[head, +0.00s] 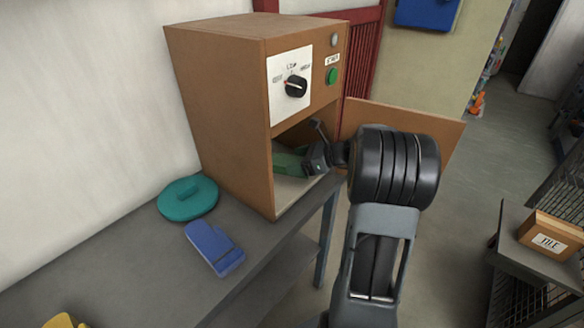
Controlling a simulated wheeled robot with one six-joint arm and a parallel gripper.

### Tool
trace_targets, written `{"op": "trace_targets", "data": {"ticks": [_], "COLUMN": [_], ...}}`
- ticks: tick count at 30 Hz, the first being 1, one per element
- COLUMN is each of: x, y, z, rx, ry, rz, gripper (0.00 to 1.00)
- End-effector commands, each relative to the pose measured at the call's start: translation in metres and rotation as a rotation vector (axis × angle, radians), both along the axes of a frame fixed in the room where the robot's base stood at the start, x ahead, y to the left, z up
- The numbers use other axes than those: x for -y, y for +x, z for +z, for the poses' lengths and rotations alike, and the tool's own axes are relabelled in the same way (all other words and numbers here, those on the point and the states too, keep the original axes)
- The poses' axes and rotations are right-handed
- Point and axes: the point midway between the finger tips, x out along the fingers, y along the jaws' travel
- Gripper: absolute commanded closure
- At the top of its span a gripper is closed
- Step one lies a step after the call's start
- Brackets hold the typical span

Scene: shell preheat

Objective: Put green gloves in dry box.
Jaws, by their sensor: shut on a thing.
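The dry box (215,100) is a brown wooden cabinet on a grey bench, with a dial panel on its front and its door (430,128) swung open to the right. My gripper (308,160) is at the box's lower opening, shut on the green gloves (287,161). The gloves are inside the opening, above the pale floor of the compartment. My gripper and the box wall hide part of them, and I cannot tell whether they touch the floor.
A blue mitt (214,248) and a teal round item (188,198) lie on the bench (125,262) left of the box. Something yellow (63,321) is at the lower left edge. A box labelled "TILE" (550,236) stands on a rack at the right.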

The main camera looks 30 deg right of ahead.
Motion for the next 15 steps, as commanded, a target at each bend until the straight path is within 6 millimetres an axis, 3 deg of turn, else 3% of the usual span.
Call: {"op": "trace_targets", "data": {"ticks": [11,15], "x": [-0.01,-0.008], "y": [0.021,0.019], "z": [-0.001,-0.026], "rx": [0.0,-0.002], "ry": [0.0,0.002], "rz": [0.002,-0.002], "gripper": [0.52,0.52]}}
